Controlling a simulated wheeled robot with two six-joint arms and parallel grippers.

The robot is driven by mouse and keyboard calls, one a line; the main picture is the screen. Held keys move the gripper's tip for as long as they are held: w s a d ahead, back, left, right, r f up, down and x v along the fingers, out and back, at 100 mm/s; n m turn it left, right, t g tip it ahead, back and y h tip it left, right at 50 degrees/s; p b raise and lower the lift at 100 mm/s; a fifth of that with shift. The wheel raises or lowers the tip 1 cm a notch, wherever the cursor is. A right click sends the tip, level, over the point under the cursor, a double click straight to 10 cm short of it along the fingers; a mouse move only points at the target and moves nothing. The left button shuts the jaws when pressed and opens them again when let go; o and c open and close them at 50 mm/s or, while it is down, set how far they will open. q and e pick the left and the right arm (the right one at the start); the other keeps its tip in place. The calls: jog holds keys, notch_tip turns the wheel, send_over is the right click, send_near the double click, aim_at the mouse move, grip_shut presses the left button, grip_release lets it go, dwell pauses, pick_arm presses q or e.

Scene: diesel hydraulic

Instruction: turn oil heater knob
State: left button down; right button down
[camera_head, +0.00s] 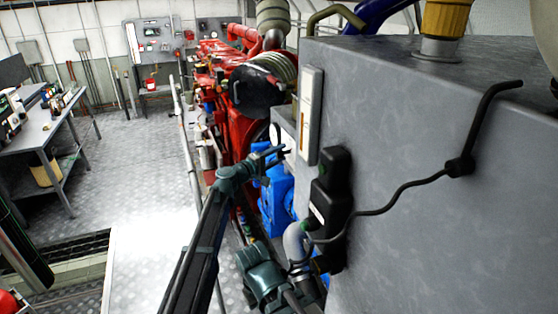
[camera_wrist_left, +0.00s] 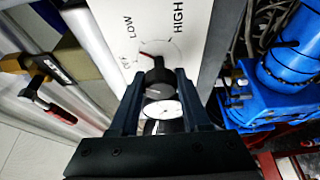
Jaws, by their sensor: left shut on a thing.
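The black oil heater knob (camera_wrist_left: 157,74) is on a white panel (camera_wrist_left: 120,14) marked LOW and HIGH in the left wrist view. A red mark shows at the knob's upper left, near LOW. My left gripper (camera_wrist_left: 157,82) is shut on the knob, one dark finger on each side. In the head view my left gripper (camera_head: 278,152) reaches up to the white panel (camera_head: 289,137) at the side of the grey tank. The knob is hard to make out there.
A round white gauge (camera_wrist_left: 163,109) sits just below the knob. The large grey tank (camera_head: 430,110) fills the right, with a black box (camera_head: 331,205) and cable on its side. A red engine (camera_head: 235,85) and blue parts (camera_head: 277,200) stand behind. A workbench (camera_head: 40,130) is at left, with open floor between.

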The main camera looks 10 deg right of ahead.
pick_arm(q)
jog(key=m+h+b, duration=0.1)
jog(key=m, duration=0.1)
jog(key=m+b, duration=0.2)
jog(key=shift+f+m+h, duration=0.15)
jog(key=shift+m+h, duration=0.25)
dwell(0.4)
jog(key=shift+c, duration=1.9)
grip_release()
jog(key=b+v, duration=0.2)
jog(key=v, duration=1.2)
jog(key=shift+f, duration=0.15)
jog(key=shift+d, duration=0.1)
